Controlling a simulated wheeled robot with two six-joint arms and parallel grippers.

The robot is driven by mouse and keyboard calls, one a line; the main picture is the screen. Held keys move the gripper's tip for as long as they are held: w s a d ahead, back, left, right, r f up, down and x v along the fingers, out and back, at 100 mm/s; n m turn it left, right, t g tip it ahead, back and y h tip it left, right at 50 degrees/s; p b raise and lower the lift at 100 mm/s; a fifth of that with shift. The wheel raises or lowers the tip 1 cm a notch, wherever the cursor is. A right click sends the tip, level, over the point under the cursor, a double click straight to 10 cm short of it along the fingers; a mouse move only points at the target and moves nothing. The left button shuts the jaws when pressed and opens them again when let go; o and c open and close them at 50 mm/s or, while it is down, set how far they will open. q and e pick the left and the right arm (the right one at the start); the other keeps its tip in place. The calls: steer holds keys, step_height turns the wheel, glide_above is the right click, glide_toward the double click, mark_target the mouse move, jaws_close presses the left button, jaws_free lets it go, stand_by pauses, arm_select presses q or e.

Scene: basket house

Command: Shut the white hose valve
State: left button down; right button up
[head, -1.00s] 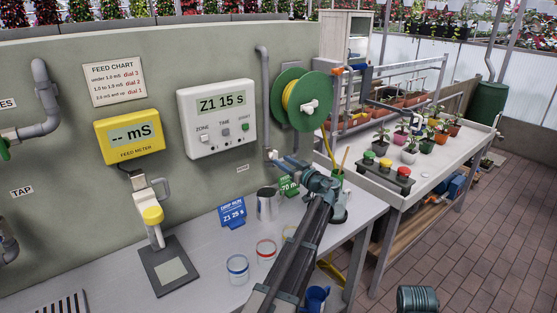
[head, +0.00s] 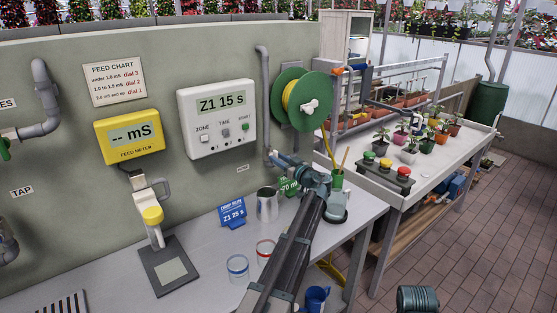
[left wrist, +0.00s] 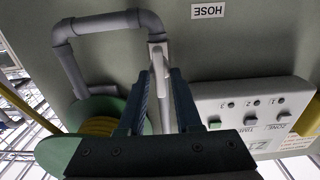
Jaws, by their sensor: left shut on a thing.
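The white hose valve (left wrist: 157,47) sits at the end of the grey pipe on the wall, near the HOSE label (left wrist: 208,11). Its pale lever (left wrist: 163,100) runs between the two fingers of my left gripper (left wrist: 164,75) in the left wrist view. The gripper is shut on this lever. In the head view my left gripper (head: 271,156) reaches the wall just below the hose reel, and its fingers hide most of the valve. My right gripper is not in view.
The green hose reel (head: 300,99) with yellow hose is on the wall above my arm. A metal jug (head: 267,204), a blue drip run card (head: 232,216) and paint-banded jars (head: 238,268) stand on the bench beside my arm. The zone timer (head: 217,118) is left of the valve.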

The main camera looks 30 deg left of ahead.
arm_select(q)
steer(key=shift+m, duration=0.4)
steer(key=m, duration=1.6)
steer(key=shift+w+d+f+m+b, duration=0.2)
steer(key=shift+w+f+m+b, duration=0.1)
steer(key=shift+f+m, duration=0.1)
steer(key=shift+m, duration=0.3)
steer(key=c, duration=0.9)
jaws_free()
steer(key=v, duration=1.4)
steer(key=shift+a, duration=0.1)
